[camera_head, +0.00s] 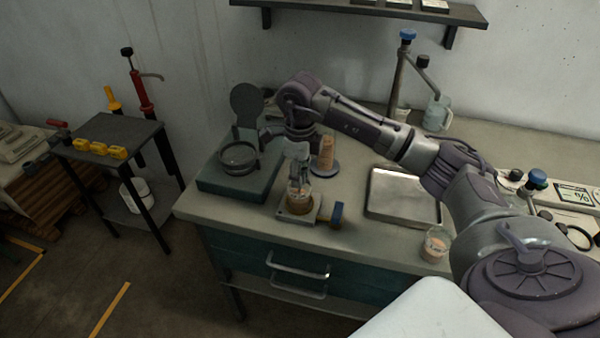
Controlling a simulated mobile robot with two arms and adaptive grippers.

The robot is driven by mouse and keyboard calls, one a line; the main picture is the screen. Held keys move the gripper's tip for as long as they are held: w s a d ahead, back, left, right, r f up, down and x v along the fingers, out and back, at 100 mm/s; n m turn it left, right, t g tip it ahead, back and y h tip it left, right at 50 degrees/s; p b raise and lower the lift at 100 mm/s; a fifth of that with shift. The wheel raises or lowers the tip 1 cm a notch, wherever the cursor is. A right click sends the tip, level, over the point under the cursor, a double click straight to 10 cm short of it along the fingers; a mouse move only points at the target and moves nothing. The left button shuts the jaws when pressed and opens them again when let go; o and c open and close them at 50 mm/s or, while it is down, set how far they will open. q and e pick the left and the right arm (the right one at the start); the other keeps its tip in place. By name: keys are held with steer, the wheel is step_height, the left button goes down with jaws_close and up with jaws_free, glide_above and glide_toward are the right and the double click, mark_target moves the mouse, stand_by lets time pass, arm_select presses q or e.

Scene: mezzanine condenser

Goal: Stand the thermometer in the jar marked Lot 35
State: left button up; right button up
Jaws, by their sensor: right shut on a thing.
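My right gripper (298,176) reaches in from the right and points down, its fingers shut, right over a small glass jar (299,203) with amber-brown contents. The jar stands on a small stand with a blue knob near the bench's front edge. The thermometer between the fingers is mostly hidden and too small to make out; I cannot tell how far it reaches into the jar. Another glass jar (435,246) with pinkish contents stands further right near the front edge. No lot mark is readable on either jar. My left gripper is not in view.
A teal device with a round dish (239,158) stands left of the gripper. An orange-brown cylinder (326,156) on a round base stands close behind it. A metal tray (403,195) lies to the right. A stand with a blue knob (407,36) rises at the back.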

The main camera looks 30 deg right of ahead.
steer(key=o, duration=1.4)
step_height(320, 180, up, 12)
